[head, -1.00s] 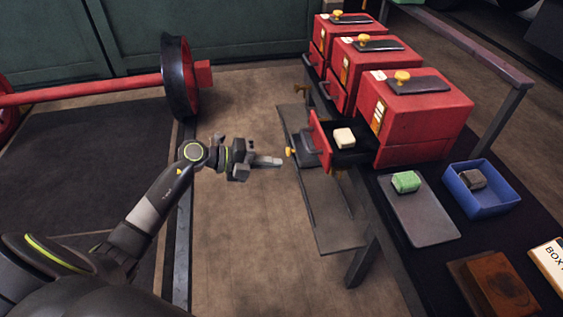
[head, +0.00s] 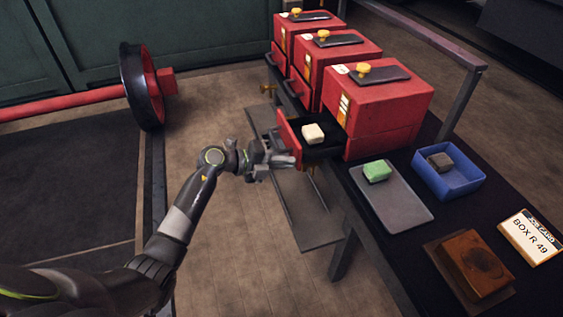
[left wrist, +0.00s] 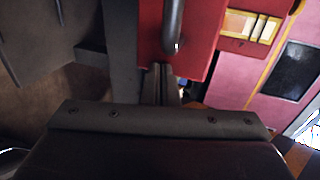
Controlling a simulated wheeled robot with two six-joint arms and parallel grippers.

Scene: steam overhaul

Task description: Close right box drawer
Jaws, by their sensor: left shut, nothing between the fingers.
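The nearest, right-hand red box (head: 385,103) stands on the dark bench with its drawer (head: 288,128) pulled out to the left. A cream block (head: 313,133) lies in the open drawer. My left gripper (head: 284,160) is shut and empty, at the drawer's red front, close to its lower edge. In the left wrist view the closed fingers (left wrist: 158,85) point at the red drawer front (left wrist: 203,45), just below a dark handle (left wrist: 173,25). I cannot tell whether they touch it. My right gripper is not in view.
Two more red boxes (head: 338,72) stand behind.

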